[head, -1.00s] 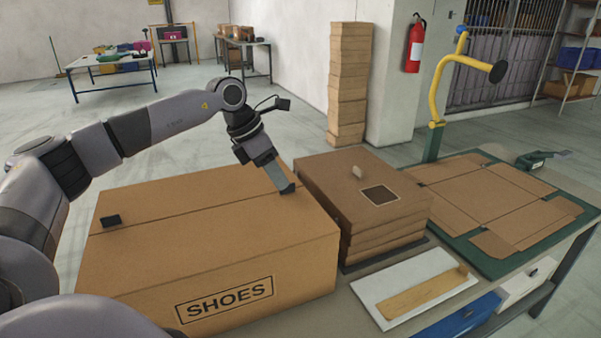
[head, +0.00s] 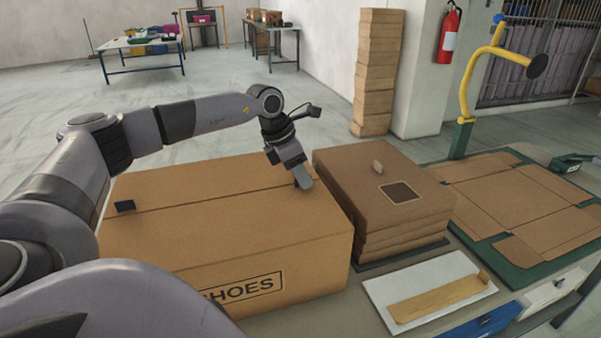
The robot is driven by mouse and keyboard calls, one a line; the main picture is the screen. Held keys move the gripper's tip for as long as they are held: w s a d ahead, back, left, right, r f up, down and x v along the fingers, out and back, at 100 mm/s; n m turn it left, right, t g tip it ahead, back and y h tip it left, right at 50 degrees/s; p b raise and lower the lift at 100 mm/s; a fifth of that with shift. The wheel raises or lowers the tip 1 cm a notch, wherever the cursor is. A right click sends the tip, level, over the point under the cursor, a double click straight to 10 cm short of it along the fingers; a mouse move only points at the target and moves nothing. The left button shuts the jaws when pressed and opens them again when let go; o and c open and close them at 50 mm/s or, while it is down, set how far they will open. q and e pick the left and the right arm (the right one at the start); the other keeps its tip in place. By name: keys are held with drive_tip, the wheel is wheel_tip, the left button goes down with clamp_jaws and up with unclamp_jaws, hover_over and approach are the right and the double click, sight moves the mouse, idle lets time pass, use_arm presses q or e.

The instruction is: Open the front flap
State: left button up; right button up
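The large brown cardboard box marked SHOES stands on the bench in front of me. Its front flap (head: 220,233) is the near part of the top and lies flat, shut, along a seam. A small black tab (head: 125,206) sits near the seam at the left end. My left gripper (head: 303,183) points down at the right end of the seam, its tips at a small dark piece there. Its finger gap is hidden, so I cannot tell whether it grips. My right gripper is out of view. My own grey arm covers the box's lower left front.
A stack of flat brown boxes (head: 385,205) stands close to the right of the box. A yellow post (head: 466,90) rises behind.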

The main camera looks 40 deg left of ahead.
use_arm(q)
clamp_jaws()
idle(1.4)
